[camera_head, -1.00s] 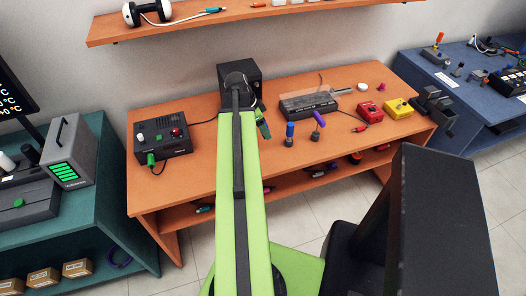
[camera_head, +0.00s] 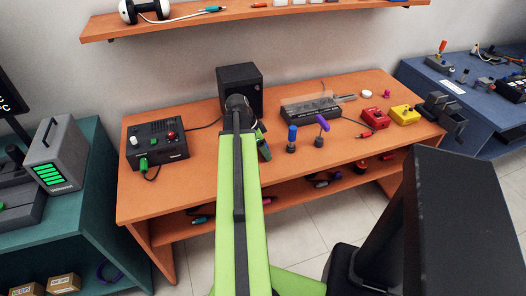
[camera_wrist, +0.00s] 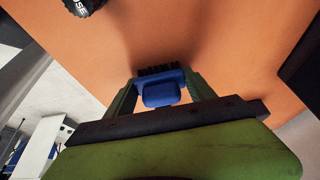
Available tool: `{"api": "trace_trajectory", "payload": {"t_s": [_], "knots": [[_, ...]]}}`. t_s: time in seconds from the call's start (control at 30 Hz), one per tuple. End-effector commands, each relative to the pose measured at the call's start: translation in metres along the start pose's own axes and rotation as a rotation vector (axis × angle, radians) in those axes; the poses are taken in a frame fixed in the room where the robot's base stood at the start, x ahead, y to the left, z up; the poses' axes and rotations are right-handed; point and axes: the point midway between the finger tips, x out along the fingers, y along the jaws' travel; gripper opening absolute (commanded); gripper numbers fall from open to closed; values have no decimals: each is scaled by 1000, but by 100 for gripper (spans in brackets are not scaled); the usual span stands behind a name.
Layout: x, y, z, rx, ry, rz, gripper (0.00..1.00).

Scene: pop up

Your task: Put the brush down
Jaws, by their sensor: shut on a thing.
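In the wrist view, a blue brush (camera_wrist: 161,92) with a row of black bristles sits between the two green fingers of my gripper (camera_wrist: 160,90). The gripper is shut on it. The bristles point at the orange tabletop behind it; I cannot tell whether they touch it. In the head view, part of my gripper (camera_head: 262,146) shows beside the arm's end, over the orange workbench (camera_head: 215,180). The brush is hidden there behind my arm.
A black speaker box (camera_head: 241,88) stands behind my arm. A blue-topped holder (camera_head: 292,134) and a purple-handled one (camera_head: 322,124) stand just right of my gripper. A black control box (camera_head: 155,145) is at the left. The bench front between is clear.

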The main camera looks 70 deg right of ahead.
Motion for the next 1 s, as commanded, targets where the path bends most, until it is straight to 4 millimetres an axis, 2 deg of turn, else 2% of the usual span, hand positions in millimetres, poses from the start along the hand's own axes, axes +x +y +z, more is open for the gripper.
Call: {"api": "trace_trajectory", "payload": {"t_s": [0.03,0.2,0.6,0.77,1.0], "knots": [[2,0,1,0,0,0,64],[1,0,0,1,0,0,85],[-5,0,-2,1,0,0,85],[-28,0,-4,0,0,0,85],[-85,0,-6,0,0,0,85]]}}
